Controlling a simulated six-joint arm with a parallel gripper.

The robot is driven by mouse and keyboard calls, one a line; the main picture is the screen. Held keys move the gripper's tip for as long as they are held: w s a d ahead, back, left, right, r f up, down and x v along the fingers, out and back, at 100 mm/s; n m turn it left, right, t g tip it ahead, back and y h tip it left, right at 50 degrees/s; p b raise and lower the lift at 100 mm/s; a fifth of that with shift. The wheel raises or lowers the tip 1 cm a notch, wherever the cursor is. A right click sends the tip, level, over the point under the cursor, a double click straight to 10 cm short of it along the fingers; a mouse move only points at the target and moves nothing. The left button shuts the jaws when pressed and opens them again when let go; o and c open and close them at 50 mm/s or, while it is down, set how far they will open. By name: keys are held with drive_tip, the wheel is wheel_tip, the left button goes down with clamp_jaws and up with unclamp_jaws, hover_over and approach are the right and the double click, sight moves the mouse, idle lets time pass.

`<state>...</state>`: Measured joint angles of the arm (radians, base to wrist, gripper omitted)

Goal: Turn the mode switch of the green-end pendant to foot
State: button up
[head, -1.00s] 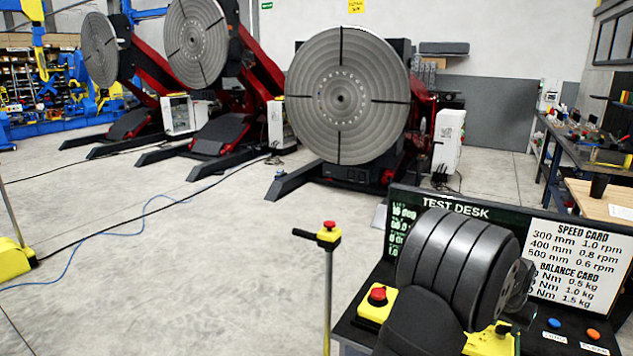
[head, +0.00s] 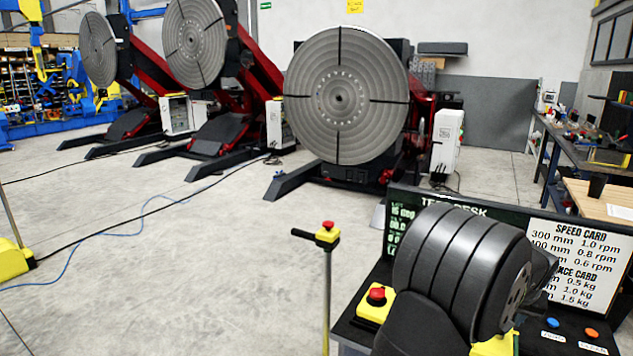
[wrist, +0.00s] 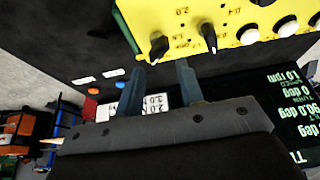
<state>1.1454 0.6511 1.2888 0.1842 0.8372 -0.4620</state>
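A yellow pendant box (wrist: 230,18) shows at the top of the wrist view, with two black pointer knobs: the left one (wrist: 159,47) and the right one (wrist: 208,36). Small numbers are printed near them; I cannot read which is the mode switch. In the head view my wrist hides the gripper and most of the pendants; a yellow box edge (head: 495,345) shows beneath.
The test desk has a dark display (wrist: 290,110) and a white card (head: 575,265). A yellow box with a red stop button (head: 377,296) sits left of my wrist. Blue (head: 553,323) and orange (head: 592,333) buttons lie right. A stop-button post (head: 327,240) stands left of the desk.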

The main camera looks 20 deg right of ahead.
drive_tip(key=shift+r, duration=0.15)
idle(0.5)
drive_tip(key=w+a+r+m+g+h, duration=0.1)
drive_tip(key=a+r+m+g, duration=0.15)
drive_tip(key=r+m, duration=0.3)
drive_tip(key=w+a+r+m+g, duration=0.1)
drive_tip(key=a+r+m, duration=0.25)
drive_tip(key=r, duration=0.25)
drive_tip(key=x, duration=1.7)
drive_tip(key=shift+d, duration=0.4)
drive_tip(key=shift+c, duration=0.2)
clamp_jaws()
